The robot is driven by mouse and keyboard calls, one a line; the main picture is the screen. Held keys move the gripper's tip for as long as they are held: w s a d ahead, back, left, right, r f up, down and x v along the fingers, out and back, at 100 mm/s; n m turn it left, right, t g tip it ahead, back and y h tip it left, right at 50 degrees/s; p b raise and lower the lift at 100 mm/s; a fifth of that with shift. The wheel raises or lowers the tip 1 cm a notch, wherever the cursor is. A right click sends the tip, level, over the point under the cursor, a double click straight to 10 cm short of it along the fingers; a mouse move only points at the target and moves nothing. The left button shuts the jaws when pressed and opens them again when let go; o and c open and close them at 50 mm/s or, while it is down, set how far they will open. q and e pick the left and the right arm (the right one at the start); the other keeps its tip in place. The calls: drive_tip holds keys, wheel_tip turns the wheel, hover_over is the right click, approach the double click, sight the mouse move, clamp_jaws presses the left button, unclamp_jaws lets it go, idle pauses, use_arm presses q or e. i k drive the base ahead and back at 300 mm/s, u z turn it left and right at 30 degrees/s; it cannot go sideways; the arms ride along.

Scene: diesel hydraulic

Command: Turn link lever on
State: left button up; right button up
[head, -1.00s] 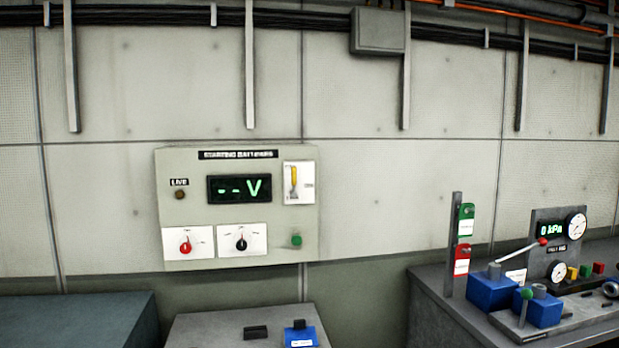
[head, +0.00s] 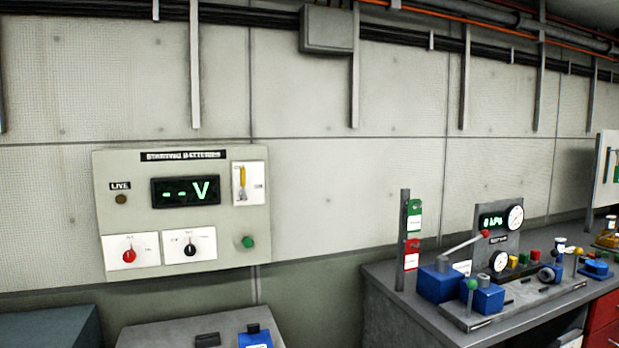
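A grey wall panel (head: 226,230) labelled "STARTING BATTERIES" is at the left in the head view. A lever with a yellow handle (head: 242,178) stands upright on a white plate at the panel's upper right; its small label is too blurred to read. The panel's display (head: 186,191) reads "--V" in green. Below it are a red knob (head: 129,255) and a black knob (head: 190,249) on white plates. A green button (head: 248,242) is at lower right, and a dark brown lamp (head: 121,199) sits under "LIVE". Neither of my grippers is in view.
A grey bench (head: 385,290) at the right carries blue blocks (head: 439,283), a red-tipped lever (head: 466,242), gauges and a "0 kPa" display (head: 494,221). A lower grey cabinet (head: 160,332) stands beneath the panel. The wall between panel and bench is clear.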

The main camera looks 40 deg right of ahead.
sight(242, 195)
drive_tip(key=z, duration=0.3)
drive_tip(key=i, duration=1)
